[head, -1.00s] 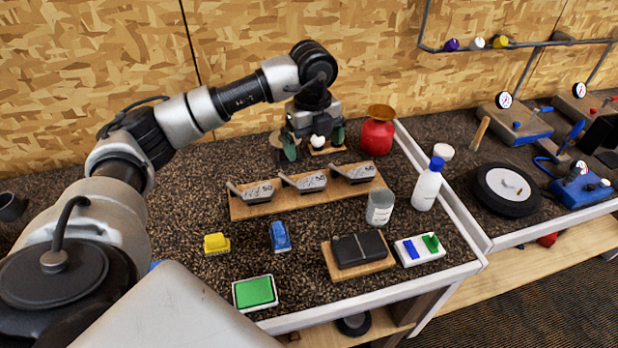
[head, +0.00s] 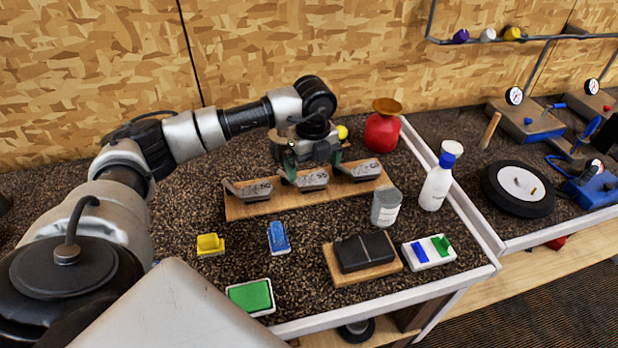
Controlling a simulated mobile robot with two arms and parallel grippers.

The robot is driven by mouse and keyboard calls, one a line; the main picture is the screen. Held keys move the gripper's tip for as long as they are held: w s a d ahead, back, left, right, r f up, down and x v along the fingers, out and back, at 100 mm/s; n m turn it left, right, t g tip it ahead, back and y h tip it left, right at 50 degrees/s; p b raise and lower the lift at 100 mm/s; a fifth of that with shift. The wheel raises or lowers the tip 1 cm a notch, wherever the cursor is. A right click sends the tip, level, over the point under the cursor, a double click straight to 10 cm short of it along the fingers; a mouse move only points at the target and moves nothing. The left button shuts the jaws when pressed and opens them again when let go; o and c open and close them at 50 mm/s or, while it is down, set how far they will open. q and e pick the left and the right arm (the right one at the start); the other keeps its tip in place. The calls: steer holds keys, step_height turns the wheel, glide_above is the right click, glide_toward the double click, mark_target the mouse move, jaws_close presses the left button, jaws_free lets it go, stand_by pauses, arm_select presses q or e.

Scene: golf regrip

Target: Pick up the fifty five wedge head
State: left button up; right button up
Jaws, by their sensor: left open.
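Three grey metal wedge heads lie in a row on a wooden rack (head: 240,211). The left one (head: 252,190) has a marking that looks like 50. The middle one (head: 313,179) and the right one (head: 360,170) have markings too small to read surely. The fifty five wedge head is probably the middle one. My left gripper (head: 312,163) is open, pointing down just behind and over the middle head, its green-tipped fingers on either side. I cannot tell whether it touches the head. My right gripper is not in view.
A red container (head: 382,132) stands right of my gripper, and a yellow ball (head: 342,132) shows behind it. A yellow block (head: 210,244) and blue block (head: 278,237) lie in front.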

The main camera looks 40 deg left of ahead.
mark_target(312, 180)
arm_select(q)
steer(key=f, duration=0.2)
steer(key=f+p, duration=0.1)
steer(key=shift+w+a+f+p, duration=0.2)
steer(key=shift+f+p, duration=0.1)
steer(key=shift+f, duration=0.65)
steer(key=c, duration=0.6)
steer(key=shift+r, duration=0.1)
